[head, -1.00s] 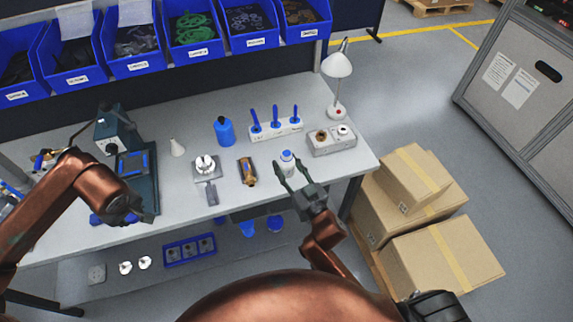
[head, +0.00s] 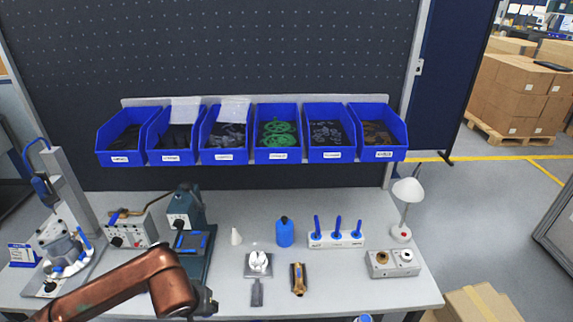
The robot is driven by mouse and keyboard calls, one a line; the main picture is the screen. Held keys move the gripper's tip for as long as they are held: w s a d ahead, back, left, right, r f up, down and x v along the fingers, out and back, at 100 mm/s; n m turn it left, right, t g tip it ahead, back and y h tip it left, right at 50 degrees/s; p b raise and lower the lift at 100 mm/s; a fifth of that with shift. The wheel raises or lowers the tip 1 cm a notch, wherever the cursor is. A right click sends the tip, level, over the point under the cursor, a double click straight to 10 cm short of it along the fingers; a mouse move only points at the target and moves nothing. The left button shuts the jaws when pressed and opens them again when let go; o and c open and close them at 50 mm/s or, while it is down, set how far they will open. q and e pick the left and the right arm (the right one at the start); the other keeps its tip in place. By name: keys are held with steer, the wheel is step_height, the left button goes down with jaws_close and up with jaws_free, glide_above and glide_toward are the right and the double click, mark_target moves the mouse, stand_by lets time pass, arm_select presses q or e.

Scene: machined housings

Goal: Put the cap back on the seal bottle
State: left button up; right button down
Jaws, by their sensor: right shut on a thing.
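A small white-and-blue bottle (head: 363,318) is cut off by the bottom edge of the head view, with only its top showing. My right gripper is shut on it, almost wholly below the frame. I cannot tell whether its blue top is a cap. A blue bottle (head: 285,232) with a dark top stands upright mid-bench. A small white cone-shaped piece (head: 236,236) stands to its left. My left gripper (head: 205,303) is dark and partly cut off at the lower left; its fingers cannot be made out.
A white rack (head: 337,241) holds three blue upright tools. A grey block (head: 393,264), a brass-and-dark part (head: 298,279) and a plate with a white part (head: 258,263) lie in front. A lamp (head: 407,192) stands right. Blue bins (head: 278,155) hang behind.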

arm_select(q)
steer(key=shift+s+d+f+m, duration=0.1)
steer(key=shift+s+d+m, duration=0.15)
steer(key=shift+d+m, duration=0.25)
arm_select(e)
steer(key=shift+s+d+f, duration=0.15)
steer(key=shift+s+d, duration=0.05)
steer(key=shift+s, duration=0.6)
steer(key=w+a+n+g+y, duration=0.2)
steer(key=w+a+n+y, duration=0.1)
steer(key=a, duration=0.4)
steer(key=w+a+r+n+g+y, duration=0.1)
steer(key=w+a+n+g+y, duration=0.1)
steer(key=a+y, duration=0.6)
steer(key=w+n, duration=0.1)
steer(key=n, duration=0.1)
steer(key=shift+w+a+n, duration=0.3)
steer(key=shift+w+n, duration=0.1)
arm_select(q)
steer(key=shift+d, duration=0.1)
